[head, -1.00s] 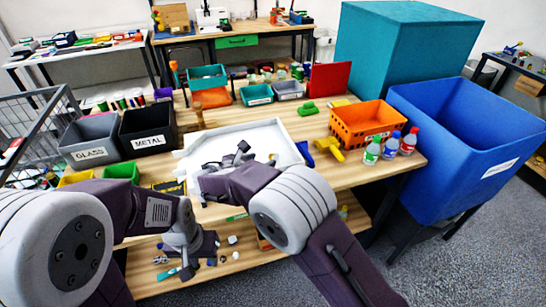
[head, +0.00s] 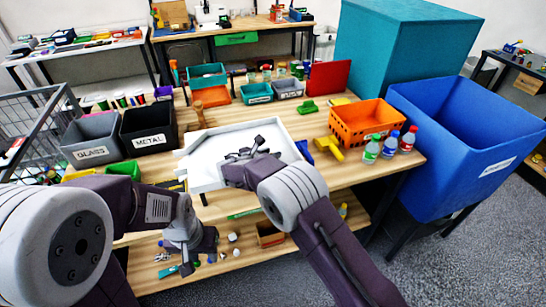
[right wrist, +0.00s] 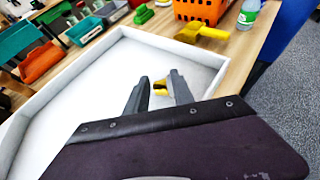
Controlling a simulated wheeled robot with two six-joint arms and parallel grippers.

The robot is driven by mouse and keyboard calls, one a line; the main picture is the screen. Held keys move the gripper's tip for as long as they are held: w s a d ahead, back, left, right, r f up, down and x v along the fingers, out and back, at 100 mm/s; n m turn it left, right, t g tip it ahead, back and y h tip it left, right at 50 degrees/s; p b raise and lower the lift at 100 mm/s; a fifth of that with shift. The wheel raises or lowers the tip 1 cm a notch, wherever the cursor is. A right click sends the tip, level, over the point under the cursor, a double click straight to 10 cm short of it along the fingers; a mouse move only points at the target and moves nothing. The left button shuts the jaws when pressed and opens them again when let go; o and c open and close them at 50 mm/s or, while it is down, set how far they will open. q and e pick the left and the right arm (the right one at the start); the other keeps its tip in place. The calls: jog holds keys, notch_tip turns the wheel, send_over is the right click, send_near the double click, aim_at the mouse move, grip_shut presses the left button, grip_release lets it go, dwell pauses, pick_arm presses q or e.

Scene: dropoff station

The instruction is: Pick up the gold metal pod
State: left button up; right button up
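The gold metal pod (right wrist: 160,88) shows in the right wrist view as a small gold piece over the white tray (right wrist: 60,88). It lies between the fingertips of my right gripper (right wrist: 159,84), with a gap visible beside it, so the fingers look open around it. In the head view my right gripper (head: 258,147) is over the white tray (head: 205,180), and I cannot make out the pod there. My left gripper (head: 200,250) hangs low in front of the table, away from the tray; its fingers are not clear.
Black METAL bin (head: 150,142) and grey GLASS bin (head: 92,150) stand left of the tray. An orange crate (head: 360,130), bottles (head: 390,145) and a yellow part (head: 330,148) are to the right. A large blue bin (head: 455,180) stands beyond the table's right end.

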grip_shut()
jog(key=shift+f, duration=0.1)
jog(key=shift+r, duration=0.45)
notch_tip(320, 180, up, 3)
jog(key=shift+w+f, duration=0.1)
jog(key=s+d+r+b, duration=0.1)
jog(key=s+d+r, duration=0.1)
jog(key=d+r, duration=0.5)
jog(key=d, duration=0.4)
jog(key=shift+s+d+r+b, duration=0.2)
jog(key=shift+s+d+b, duration=0.05)
jog(key=shift+s+b, duration=0.15)
